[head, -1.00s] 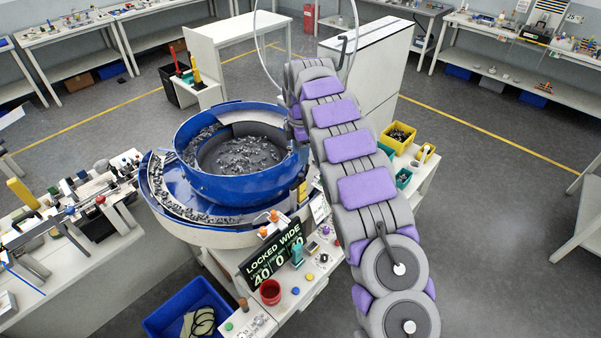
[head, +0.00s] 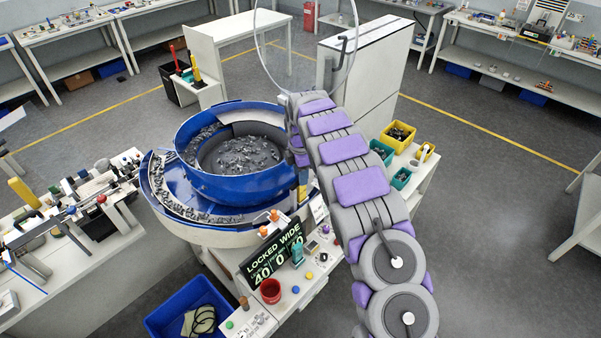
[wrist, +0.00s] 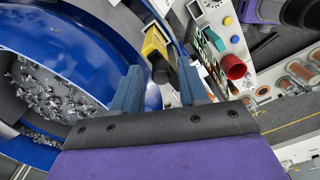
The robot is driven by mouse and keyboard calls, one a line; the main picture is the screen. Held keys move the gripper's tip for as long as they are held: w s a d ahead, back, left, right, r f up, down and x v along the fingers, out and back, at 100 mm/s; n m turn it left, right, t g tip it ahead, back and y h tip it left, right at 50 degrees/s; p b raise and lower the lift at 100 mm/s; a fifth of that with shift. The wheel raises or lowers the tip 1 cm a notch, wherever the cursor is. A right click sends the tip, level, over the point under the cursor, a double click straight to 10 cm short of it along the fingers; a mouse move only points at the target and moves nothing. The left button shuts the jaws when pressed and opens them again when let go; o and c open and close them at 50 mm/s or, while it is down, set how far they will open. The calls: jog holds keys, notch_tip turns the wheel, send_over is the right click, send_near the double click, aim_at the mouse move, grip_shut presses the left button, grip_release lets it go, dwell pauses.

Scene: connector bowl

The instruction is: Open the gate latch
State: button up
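A small yellow block (wrist: 155,42) with a dark round end stands by the blue bowl's outer wall in the wrist view. It may be the gate latch, but I cannot tell for sure. The blue bowl (head: 235,187) holds many small metal parts. My gripper (wrist: 159,78) is open, with its two blue-grey fingers apart on either side of the block's dark end in the picture. I cannot tell whether they touch it. In the head view my arm hides most of the gripper, at the bowl's right side.
A sign (head: 272,254) reading "LOCKED WIDE" stands before the bowl. Yellow (head: 398,135) and green bins sit right of my arm.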

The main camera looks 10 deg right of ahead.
grip_shut()
jog(key=shift+s+m, duration=0.1)
jog(key=shift+m, duration=0.3)
jog(key=shift+s+m+b, duration=0.7)
jog(key=shift+s+m, duration=0.05)
jog(key=shift+m, duration=1.6)
jog(key=shift+s+m+b, duration=0.7)
jog(key=shift+m+b, duration=0.05)
jog(key=shift+m, duration=1.65)
jog(key=shift+s+m+b, duration=0.7)
jog(key=shift+s+m, duration=0.05)
jog(key=shift+m, duration=1.6)
jog(key=shift+a, duration=0.1)
jog(key=shift+o, duration=0.4)
grip_release()
jog(key=shift+r, duration=0.1)
